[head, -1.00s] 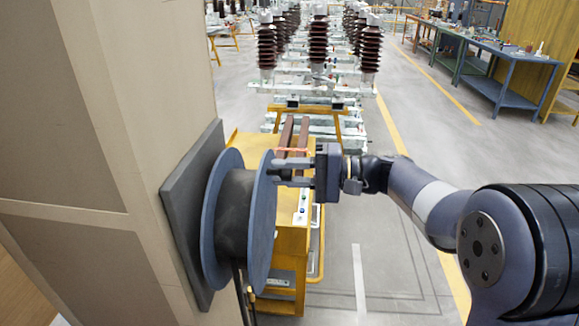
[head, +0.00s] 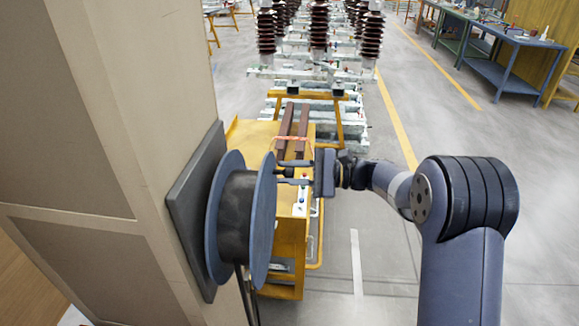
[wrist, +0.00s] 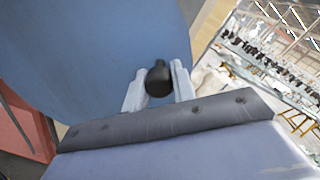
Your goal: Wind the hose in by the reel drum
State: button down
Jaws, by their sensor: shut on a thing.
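The reel drum has two blue-grey flanges (head: 263,235) and stands out from a dark plate on the wall at the left of the head view. Dark hose (head: 236,215) is wound between the flanges, and a dark length hangs below the drum (head: 244,293). My gripper (head: 284,172) reaches in from the right at the upper part of the outer flange. In the wrist view its two pale fingers are shut on a black crank knob (wrist: 158,80), in front of the blue flange face (wrist: 90,50).
A beige wall column (head: 110,130) and dark mounting plate (head: 190,215) are close at the left. A yellow cart (head: 290,235) with brown bars stands behind the drum. Rows of brown insulators (head: 318,32) stand beyond. Blue workbenches (head: 495,60) are at the upper right; the floor between is clear.

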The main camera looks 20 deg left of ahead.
jog(key=shift+w+f+m, duration=0.15)
jog(key=shift+f+m, duration=0.15)
dwell(0.4)
jog(key=c, duration=1.2)
grip_release()
jog(key=shift+o, duration=0.2)
jog(key=b+v, duration=0.2)
jog(key=v, duration=0.8)
jog(key=shift+d+b, duration=0.4)
